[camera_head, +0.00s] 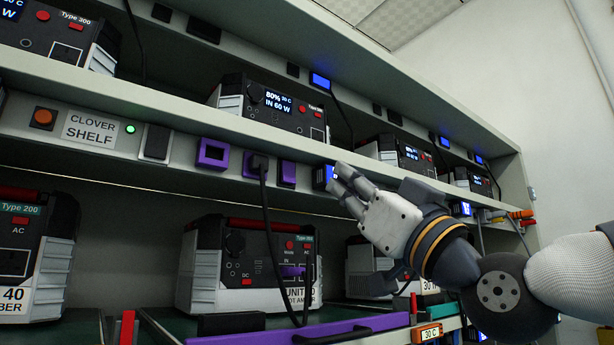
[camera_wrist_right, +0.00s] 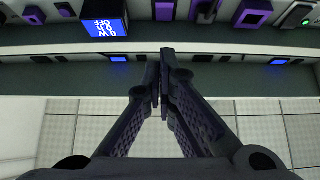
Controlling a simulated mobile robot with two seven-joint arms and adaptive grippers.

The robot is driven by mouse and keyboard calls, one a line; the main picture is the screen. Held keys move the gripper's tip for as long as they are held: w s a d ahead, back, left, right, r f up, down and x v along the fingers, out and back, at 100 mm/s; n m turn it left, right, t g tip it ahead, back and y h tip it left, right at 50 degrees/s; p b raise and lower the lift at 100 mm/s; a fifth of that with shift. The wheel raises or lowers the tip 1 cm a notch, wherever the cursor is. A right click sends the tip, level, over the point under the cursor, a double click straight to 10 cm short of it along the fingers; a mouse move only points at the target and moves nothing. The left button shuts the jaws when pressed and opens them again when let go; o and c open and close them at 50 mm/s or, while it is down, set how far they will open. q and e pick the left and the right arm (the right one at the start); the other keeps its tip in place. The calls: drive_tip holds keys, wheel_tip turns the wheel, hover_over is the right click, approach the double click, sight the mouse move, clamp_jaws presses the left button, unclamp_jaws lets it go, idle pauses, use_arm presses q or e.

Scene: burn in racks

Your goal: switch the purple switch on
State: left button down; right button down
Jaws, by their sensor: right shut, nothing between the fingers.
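The purple switch (camera_head: 287,173) is on the front edge of the Clover shelf, between a plugged purple socket (camera_head: 257,166) and a lit blue display (camera_head: 321,177). It also shows at the top of the right wrist view (camera_wrist_right: 165,10); its rocker position is too small to tell. My right gripper (camera_head: 340,178) is shut and empty, its fingertips just right of the display in the head view and apart from the switch. In the right wrist view the closed fingers (camera_wrist_right: 164,75) point toward the shelf edge, below the switch in the picture. My left gripper is out of view.
An empty purple socket (camera_head: 212,153), a black switch (camera_head: 156,142), a green light (camera_head: 130,129) and an orange button (camera_head: 43,117) lie left along the edge. A black cable (camera_head: 268,230) hangs from the plugged socket. Power units (camera_head: 268,107) stand on the shelves above and below.

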sight(292, 164)
drive_tip(key=w+a+r, duration=0.1)
drive_tip(key=w, duration=0.1)
drive_tip(key=w+a+r, duration=0.1)
drive_tip(key=w+a, duration=0.1)
drive_tip(key=w, duration=0.1)
drive_tip(key=w+a+r, duration=0.1)
drive_tip(key=w+a, duration=0.1)
drive_tip(key=shift+w+a+r, duration=0.15)
drive_tip(key=shift+w+r, duration=0.05)
drive_tip(key=shift+r, duration=0.05)
